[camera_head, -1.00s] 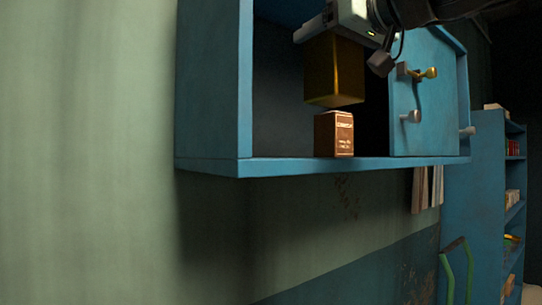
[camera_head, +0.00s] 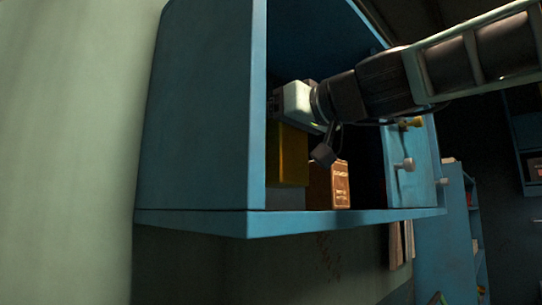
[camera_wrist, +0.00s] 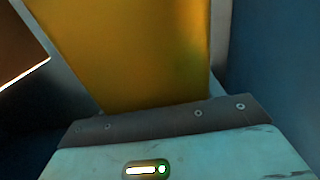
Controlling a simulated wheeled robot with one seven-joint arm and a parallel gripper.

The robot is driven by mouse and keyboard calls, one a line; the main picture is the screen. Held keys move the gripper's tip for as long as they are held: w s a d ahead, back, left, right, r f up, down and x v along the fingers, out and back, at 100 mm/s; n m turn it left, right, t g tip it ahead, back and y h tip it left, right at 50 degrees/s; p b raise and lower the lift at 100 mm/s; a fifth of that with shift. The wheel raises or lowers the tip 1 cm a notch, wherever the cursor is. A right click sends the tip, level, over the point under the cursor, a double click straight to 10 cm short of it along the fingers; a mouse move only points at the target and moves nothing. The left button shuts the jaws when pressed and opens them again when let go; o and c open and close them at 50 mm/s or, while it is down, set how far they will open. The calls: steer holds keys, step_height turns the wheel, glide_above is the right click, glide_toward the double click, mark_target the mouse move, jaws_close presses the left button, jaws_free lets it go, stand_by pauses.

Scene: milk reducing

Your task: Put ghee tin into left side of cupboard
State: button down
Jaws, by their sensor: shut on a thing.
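The ghee tin, a golden-yellow box (camera_head: 291,156), is inside the left part of the open blue cupboard (camera_head: 205,110), partly hidden behind its left side wall. My gripper (camera_head: 288,116) is shut on the tin from above. The fingertips are hidden in the head view. In the wrist view the yellow tin (camera_wrist: 135,55) fills the middle, right against my gripper (camera_wrist: 170,120). The tin's lower edge appears higher than the front of the cupboard floor; I cannot tell whether it touches the floor.
A small brown box (camera_head: 329,187) stands on the cupboard floor just right of the tin. The cupboard door (camera_head: 408,165) with its knobs is at the right of the opening. My arm passes above the brown box and door.

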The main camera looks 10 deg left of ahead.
mark_target(275, 187)
steer(key=shift+f+b, duration=0.75)
steer(key=shift+f, duration=1)
steer(key=shift+f, duration=0.1)
steer(key=shift+c, duration=1.4)
jaws_free()
steer(key=shift+f, duration=0.1)
steer(key=shift+s+d+b, duration=0.15)
steer(key=shift+d+b, duration=0.15)
steer(key=b+v, duration=0.5)
steer(key=v, duration=0.6)
steer(key=shift+s+d+b, duration=0.15)
steer(key=shift+d+b, duration=0.05)
steer(key=shift+b, duration=0.1)
